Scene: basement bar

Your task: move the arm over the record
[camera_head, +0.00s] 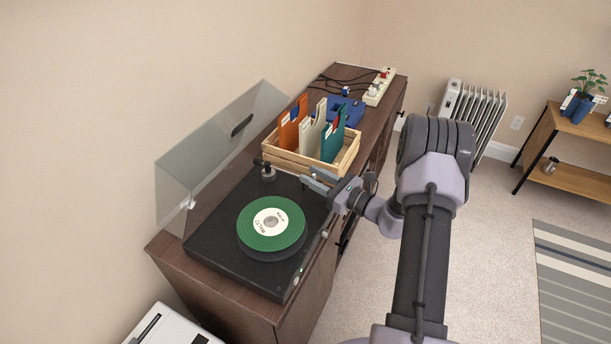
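A green record (271,224) with a white label lies on the black turntable (213,241). The pivot base of the turntable's arm (266,171) stands at the deck's back corner, beyond the record. I cannot make out the tube or head of that arm clearly. My gripper (312,181) reaches in from the right, by the deck's back right edge, right of the pivot base. Its two fingers look spread apart, and I see nothing between them. The record's face is clear of my gripper.
The turntable's clear lid (208,165) stands raised along the wall. A wooden crate (291,166) with record sleeves sits close behind my gripper. A blue object (347,111) and a power strip (379,87) lie farther back on the brown cabinet (217,299). Carpet is open at right.

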